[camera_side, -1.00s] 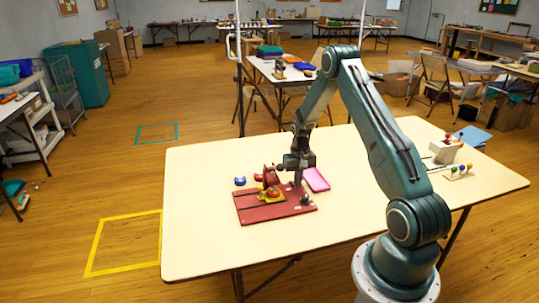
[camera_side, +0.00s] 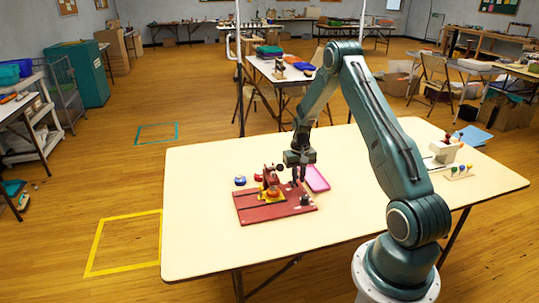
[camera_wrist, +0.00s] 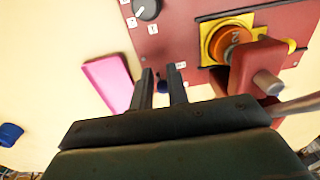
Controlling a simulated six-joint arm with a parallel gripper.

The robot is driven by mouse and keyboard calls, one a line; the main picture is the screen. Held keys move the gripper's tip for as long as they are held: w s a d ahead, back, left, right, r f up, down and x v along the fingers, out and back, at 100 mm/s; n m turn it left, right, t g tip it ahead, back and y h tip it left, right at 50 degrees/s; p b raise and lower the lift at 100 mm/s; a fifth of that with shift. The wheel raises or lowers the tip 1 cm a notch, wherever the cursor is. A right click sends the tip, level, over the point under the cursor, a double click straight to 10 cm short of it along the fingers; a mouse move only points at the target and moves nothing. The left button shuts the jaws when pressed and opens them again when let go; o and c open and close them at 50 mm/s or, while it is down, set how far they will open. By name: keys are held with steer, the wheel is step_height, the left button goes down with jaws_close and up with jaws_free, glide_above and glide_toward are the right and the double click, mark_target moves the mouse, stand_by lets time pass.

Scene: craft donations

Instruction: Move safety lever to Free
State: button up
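A dark red board (camera_side: 250,208) lies on the table and carries several controls. A small dark lever (camera_wrist: 163,86), likely the safety lever, stands on it in the wrist view, with small white labels beside it; its setting cannot be read. My gripper (camera_wrist: 161,74) is open, its two dark fingers apart on either side of the lever's spot. I cannot tell whether they touch it. In the side view my gripper (camera_side: 297,183) points down over the board's back right part. A yellow plate with an orange knob (camera_wrist: 232,42) and a red block with a peg (camera_wrist: 262,68) stand to the right.
A dark round knob (camera_wrist: 147,9) is on the board. A pink flat case (camera_wrist: 107,82) lies beside the board. A blue object (camera_wrist: 9,134) lies on the table. A white holder (camera_side: 444,152) and several colored-top pegs stand at the right. The table's front left is clear.

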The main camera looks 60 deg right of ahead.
step_height(320, 180, up, 6)
stand_by(0.7)
